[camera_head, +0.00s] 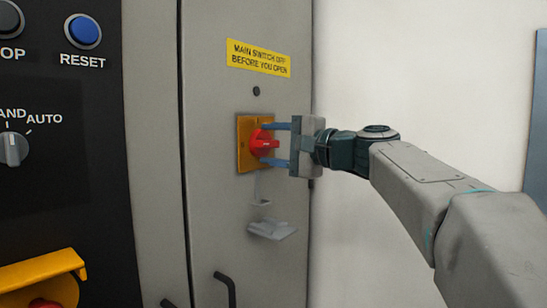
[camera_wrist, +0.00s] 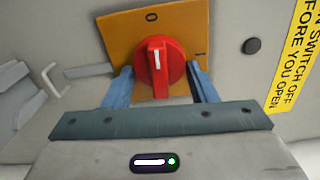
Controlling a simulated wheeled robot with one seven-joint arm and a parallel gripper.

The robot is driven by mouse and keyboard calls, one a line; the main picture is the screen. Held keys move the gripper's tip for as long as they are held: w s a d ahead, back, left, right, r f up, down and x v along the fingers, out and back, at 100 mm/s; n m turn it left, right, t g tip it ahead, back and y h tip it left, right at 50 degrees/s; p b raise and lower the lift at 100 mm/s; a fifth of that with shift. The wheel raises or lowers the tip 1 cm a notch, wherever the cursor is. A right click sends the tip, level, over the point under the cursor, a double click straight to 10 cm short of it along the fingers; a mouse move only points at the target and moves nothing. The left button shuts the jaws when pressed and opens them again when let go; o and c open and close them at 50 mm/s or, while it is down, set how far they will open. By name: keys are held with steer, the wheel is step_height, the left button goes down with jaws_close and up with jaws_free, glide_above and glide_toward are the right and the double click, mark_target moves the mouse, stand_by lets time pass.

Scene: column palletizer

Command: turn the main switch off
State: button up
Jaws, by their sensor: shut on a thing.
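The main switch is a red rotary knob (camera_head: 258,144) on a square orange plate (camera_head: 242,152) on the grey cabinet door. My gripper (camera_head: 267,143) reaches in from the right, with one blue finger above the knob and one below. It is shut on the knob. In the wrist view the red knob (camera_wrist: 160,68) sits between the two fingers, and the orange plate (camera_wrist: 122,30) shows a 0 at its top and an I at its right. The knob's white mark lines up towards the 0.
A yellow warning label (camera_head: 258,57) and a small dark round lock (camera_head: 256,91) are above the switch. A grey hasp-like bracket (camera_head: 272,229) hangs below it. A dark control panel (camera_head: 60,190) with buttons is at the left. Black door handles (camera_head: 226,288) are low down.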

steer(key=shift+n, duration=0.4)
steer(key=o, duration=1)
steer(key=v, duration=1.3)
steer(key=shift+s+d, duration=0.25)
